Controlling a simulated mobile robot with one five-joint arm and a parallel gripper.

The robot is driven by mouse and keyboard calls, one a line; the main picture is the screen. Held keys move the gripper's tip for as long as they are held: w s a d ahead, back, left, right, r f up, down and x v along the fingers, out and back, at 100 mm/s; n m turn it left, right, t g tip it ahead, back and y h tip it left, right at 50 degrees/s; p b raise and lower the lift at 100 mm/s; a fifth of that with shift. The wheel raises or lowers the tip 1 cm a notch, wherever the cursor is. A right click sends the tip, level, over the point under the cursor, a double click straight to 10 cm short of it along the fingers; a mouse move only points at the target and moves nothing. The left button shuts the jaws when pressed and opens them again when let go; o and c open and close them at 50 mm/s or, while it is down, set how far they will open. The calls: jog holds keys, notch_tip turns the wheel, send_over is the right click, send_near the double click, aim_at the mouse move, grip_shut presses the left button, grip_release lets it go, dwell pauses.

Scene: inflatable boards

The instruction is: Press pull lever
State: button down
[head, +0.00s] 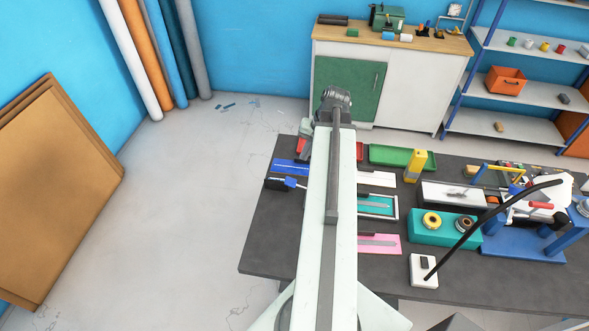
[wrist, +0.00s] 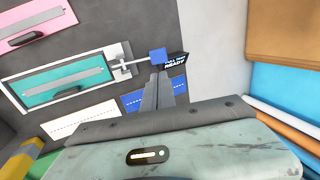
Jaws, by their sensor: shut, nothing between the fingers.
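The pull lever is a metal rod with a blue block-shaped handle (wrist: 157,55). The rod runs from a white-framed teal board (wrist: 45,92). In the head view the blue handle (head: 290,182) shows left of my arm, and the teal board (head: 378,206) shows right of it; my arm hides the rod between. A black label (wrist: 176,59) with white text sits beside the handle. My gripper (wrist: 159,75) is shut and empty, its fingertips right at the handle's edge in the wrist view. I cannot tell whether they touch it. In the head view the fingertips are not clearly visible.
Pink (head: 381,244), white (head: 377,179) and blue (head: 287,167) boards lie near on the dark table (head: 262,231). A yellow block (head: 414,168) and a teal box (head: 423,234) stand to the right. Open floor lies left of the table.

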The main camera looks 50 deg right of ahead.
aim_at(291, 181)
jog(key=shift+s+d, duration=0.2)
jog(key=shift+d, duration=0.05)
jog(key=shift+f, duration=0.1)
jog(key=b+x, duration=1.3)
jog(key=shift+f, duration=0.15)
jog(key=shift+w+a+f+b, duration=0.15)
jog(key=shift+f+b, duration=0.15)
jog(key=shift+r, duration=0.1)
